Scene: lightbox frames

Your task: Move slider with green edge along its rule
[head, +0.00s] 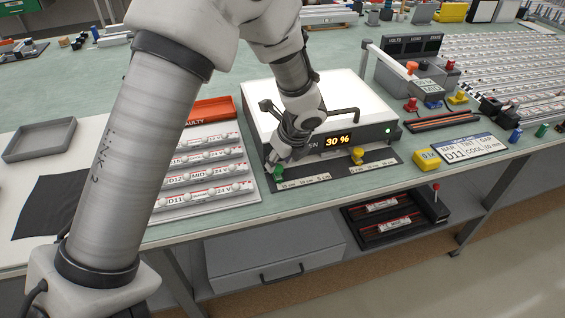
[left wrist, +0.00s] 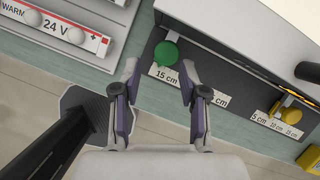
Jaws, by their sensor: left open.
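The slider with the green knob (head: 279,173) is at the left end of the dark rule strip (head: 383,174) along the front of the white lightbox (head: 262,93). In the left wrist view the round green knob (left wrist: 166,53) shows just beyond the fingertips, near the "15 cm" label. My left gripper (head: 281,158) is above and close to this knob; in the wrist view its fingers (left wrist: 159,76) are apart with nothing between them. A yellow slider (head: 357,155) stands farther right on the strip and also shows in the wrist view (left wrist: 288,101). My right gripper is out of view.
The lightbox display (head: 338,140) reads 30 %. A rack of labelled lamp bars (head: 205,172) lies left of it, with a red "FAULTY" bin (head: 211,110) behind. A yellow block (head: 427,160) and a label plate (head: 468,147) lie to the right. The table's front edge is close.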

